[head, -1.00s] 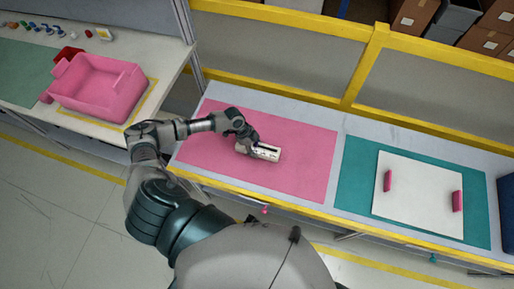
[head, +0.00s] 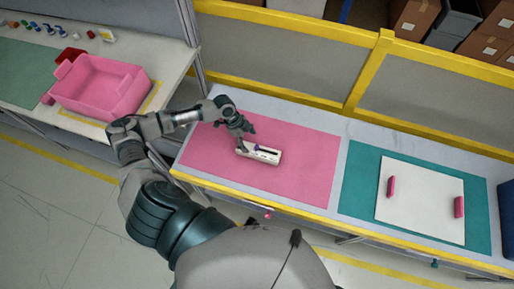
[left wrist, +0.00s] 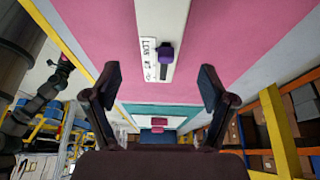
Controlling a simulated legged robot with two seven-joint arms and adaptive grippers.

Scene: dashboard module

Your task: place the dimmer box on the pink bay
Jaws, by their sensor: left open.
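The dimmer box, a white oblong box with a dark slot and a purple slider knob, lies on the pink bay (head: 300,178) in the head view. The dimmer box (head: 266,156) also shows in the left wrist view (left wrist: 160,20), with its printed label and purple knob (left wrist: 166,52) in sight. My left gripper (head: 243,143) is at the left end of the box in the head view. In the left wrist view its two fingers (left wrist: 160,95) are spread wide, with nothing between them. My right gripper is not in view.
A teal mat (head: 360,195) with a white board (head: 425,205) and two pink handles lies to the right. A pink bin (head: 98,90) stands on the table at the left. A yellow-framed barrier (head: 300,55) runs behind the bench.

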